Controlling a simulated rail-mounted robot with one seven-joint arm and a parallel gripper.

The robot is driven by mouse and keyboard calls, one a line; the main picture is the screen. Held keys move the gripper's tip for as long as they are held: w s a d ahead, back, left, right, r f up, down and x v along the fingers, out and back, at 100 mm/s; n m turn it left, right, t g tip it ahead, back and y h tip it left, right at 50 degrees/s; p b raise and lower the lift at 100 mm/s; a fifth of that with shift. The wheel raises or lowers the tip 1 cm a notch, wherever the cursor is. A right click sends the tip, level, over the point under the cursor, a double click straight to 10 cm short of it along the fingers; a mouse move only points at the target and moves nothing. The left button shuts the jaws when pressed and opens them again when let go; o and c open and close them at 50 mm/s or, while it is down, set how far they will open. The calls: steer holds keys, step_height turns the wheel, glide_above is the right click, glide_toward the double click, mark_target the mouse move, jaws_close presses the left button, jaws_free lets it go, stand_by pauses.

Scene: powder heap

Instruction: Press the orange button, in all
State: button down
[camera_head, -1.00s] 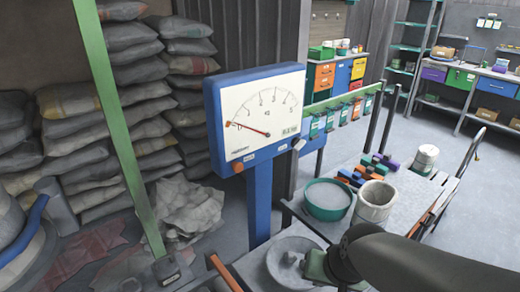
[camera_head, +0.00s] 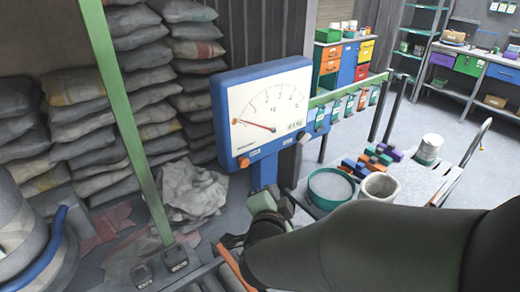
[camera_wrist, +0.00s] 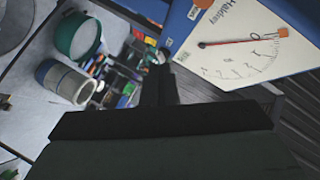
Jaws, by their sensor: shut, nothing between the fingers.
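The orange button (camera_head: 244,162) is a small knob at the lower left edge of the blue-framed dial (camera_head: 215,110). In the wrist view an orange piece (camera_wrist: 204,3), likely this button, shows at the top edge, beside the tilted dial face (camera_wrist: 225,50). My gripper (camera_head: 268,203) is below the dial, in front of its blue post, lower and to the right of the button. It appears apart from the button. The fingers are shut and empty; in the wrist view they (camera_wrist: 158,85) are dark and point up toward the area beside the dial.
A green bowl (camera_head: 330,187) of grey powder and a pale bucket (camera_head: 380,188) stand on the cart right of the post. A green upright pole (camera_head: 125,110) stands left of the dial. Stacked sacks (camera_head: 75,125) fill the back left.

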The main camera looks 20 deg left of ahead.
mark_target(248, 164)
steer(key=w+a+p, duration=0.1)
steer(key=w+a, duration=0.4)
steer(key=a, duration=0.2)
steer(key=shift+w, duration=0.25)
stand_by(0.3)
stand_by(1.9)
steer(key=shift+w+a, duration=0.25)
steer(key=shift+a, duration=0.1)
steer(key=shift+w+a, duration=0.55)
steer(key=shift+a, duration=0.15)
stand_by(1.1)
steer(key=shift+s+d, duration=0.1)
steer(key=shift+d, duration=0.05)
steer(key=shift+s+d+b, duration=0.5)
steer(key=shift+s+d, duration=0.2)
steer(key=shift+d, duration=0.2)
